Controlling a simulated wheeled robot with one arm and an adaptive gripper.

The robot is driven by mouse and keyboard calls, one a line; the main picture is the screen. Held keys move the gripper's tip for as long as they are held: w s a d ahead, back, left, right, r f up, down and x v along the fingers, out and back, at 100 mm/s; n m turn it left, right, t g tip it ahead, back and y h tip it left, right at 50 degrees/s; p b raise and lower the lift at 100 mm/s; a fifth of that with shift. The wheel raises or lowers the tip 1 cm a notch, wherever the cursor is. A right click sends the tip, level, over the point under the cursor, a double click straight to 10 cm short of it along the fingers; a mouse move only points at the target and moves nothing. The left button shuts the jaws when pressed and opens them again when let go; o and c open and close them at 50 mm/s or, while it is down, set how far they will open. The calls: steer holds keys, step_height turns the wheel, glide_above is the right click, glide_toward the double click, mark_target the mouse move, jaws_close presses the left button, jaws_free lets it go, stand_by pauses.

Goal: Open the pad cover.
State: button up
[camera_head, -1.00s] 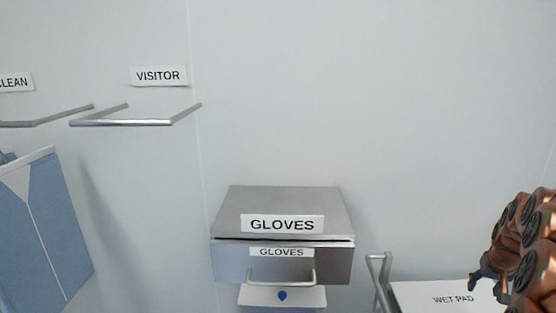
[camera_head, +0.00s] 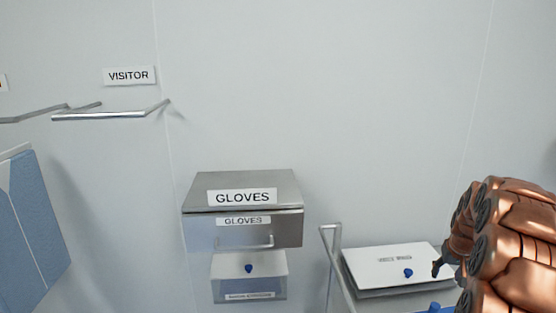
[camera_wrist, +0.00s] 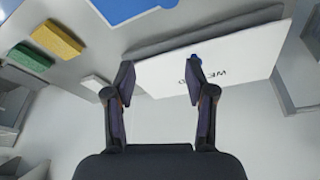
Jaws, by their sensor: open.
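The pad cover (camera_head: 378,268) is a flat white lid with faint lettering, lying closed on a grey box at the lower right of the head view. A small blue knob (camera_head: 408,273) stands on it. In the wrist view the cover (camera_wrist: 240,62) shows its "WET PAD" lettering upside down, and the knob (camera_wrist: 196,58) is by the tip of the right finger. My gripper (camera_head: 437,268) is at the cover's right side in the head view. In the wrist view my gripper (camera_wrist: 158,80) is open and empty, its fingers over the cover's left part. Contact with the knob cannot be told.
A metal glove box (camera_head: 243,222) with a handle hangs on the wall to the left, above a clear bin (camera_head: 248,285). A metal rail (camera_head: 329,262) stands left of the cover. Green (camera_wrist: 27,63) and yellow (camera_wrist: 57,37) blocks lie on a surface in the wrist view.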

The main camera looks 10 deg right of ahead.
steer(key=s+a+r+n+g+y+b, duration=0.15)
steer(key=s+a, duration=0.25)
steer(key=a, duration=0.9)
steer(key=s+a+r+n+y+b, duration=0.1)
steer(key=s+a+r+n+b, duration=0.15)
steer(key=a, duration=1.15)
steer(key=s+a+f+g, duration=0.1)
steer(key=s+a, duration=0.4)
steer(key=s, duration=0.3)
steer(key=s+a+f+n+g+b, duration=0.1)
steer(key=s+a+f, duration=0.1)
steer(key=s+a, duration=0.3)
steer(key=s+a+f+g+b, duration=0.1)
steer(key=s+a, duration=0.4)
steer(key=s, duration=0.7)
steer(key=shift+a+f+n, duration=0.2)
steer(key=shift+a+n, duration=0.1)
steer(key=shift+n, duration=0.1)
steer(key=shift+h, duration=0.25)
